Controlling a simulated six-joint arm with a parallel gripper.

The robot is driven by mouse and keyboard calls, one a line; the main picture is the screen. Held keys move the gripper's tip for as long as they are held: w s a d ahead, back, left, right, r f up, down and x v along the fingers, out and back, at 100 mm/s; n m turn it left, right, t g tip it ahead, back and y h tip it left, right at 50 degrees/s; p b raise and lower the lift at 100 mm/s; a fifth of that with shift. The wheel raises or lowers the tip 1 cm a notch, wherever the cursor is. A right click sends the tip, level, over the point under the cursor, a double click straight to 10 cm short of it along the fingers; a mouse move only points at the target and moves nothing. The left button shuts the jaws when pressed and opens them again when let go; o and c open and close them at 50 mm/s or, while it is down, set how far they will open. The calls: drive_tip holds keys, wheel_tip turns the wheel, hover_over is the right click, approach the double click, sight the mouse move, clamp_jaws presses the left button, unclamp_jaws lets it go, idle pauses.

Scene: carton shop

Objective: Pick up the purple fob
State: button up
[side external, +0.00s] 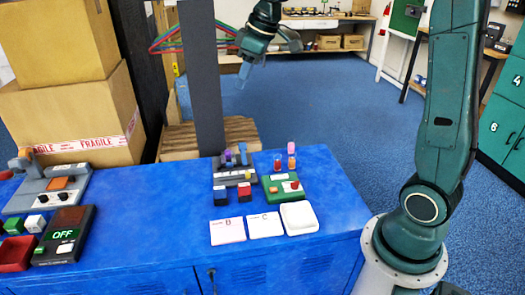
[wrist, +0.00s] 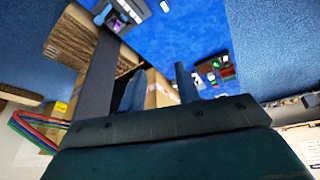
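The purple fob (side external: 228,155) is a small purple piece at the grey rack (side external: 236,178) on the blue cabinet top, beside dark blue pieces. It is too small to tell how it sits. A purple patch, probably the fob, shows near the top left of the wrist view (wrist: 117,27). My gripper (side external: 244,74) is high above and behind the rack, well apart from it. In the wrist view its two fingers stand apart with nothing held between them (wrist: 160,88).
A green board (side external: 284,186) with red and orange pieces stands right of the rack. Cards B (side external: 227,231) and C (side external: 265,225) and a white dish (side external: 299,218) lie in front. A dark grey post (side external: 203,80) rises behind the rack. Cartons (side external: 75,115) stand at left.

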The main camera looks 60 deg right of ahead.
drive_tip(key=w+d+f+n+y, duration=0.1)
drive_tip(key=w+d+f+n, duration=0.1)
drive_tip(key=w+d+f, duration=0.8)
drive_tip(key=w+d+f+n, duration=0.1)
drive_tip(key=w+d+f, duration=0.1)
drive_tip(key=f, duration=0.5)
drive_tip(key=w+d+f+n+g+y, duration=0.1)
drive_tip(key=w+d+f, duration=0.2)
drive_tip(key=d+f, duration=0.2)
drive_tip(key=shift+w+f, duration=0.35)
drive_tip(key=shift+f, duration=0.55)
drive_tip(key=shift+a+f, duration=0.1)
hover_over(228, 151)
drive_tip(key=s+d, duration=0.1)
drive_tip(key=d, duration=0.1)
wheel_tip(228, 151, down, 8)
drive_tip(key=shift+s, duration=0.2)
drive_tip(key=shift+a, duration=0.1)
drive_tip(key=shift+x, duration=2.4)
drive_tip(key=shift+s, duration=0.1)
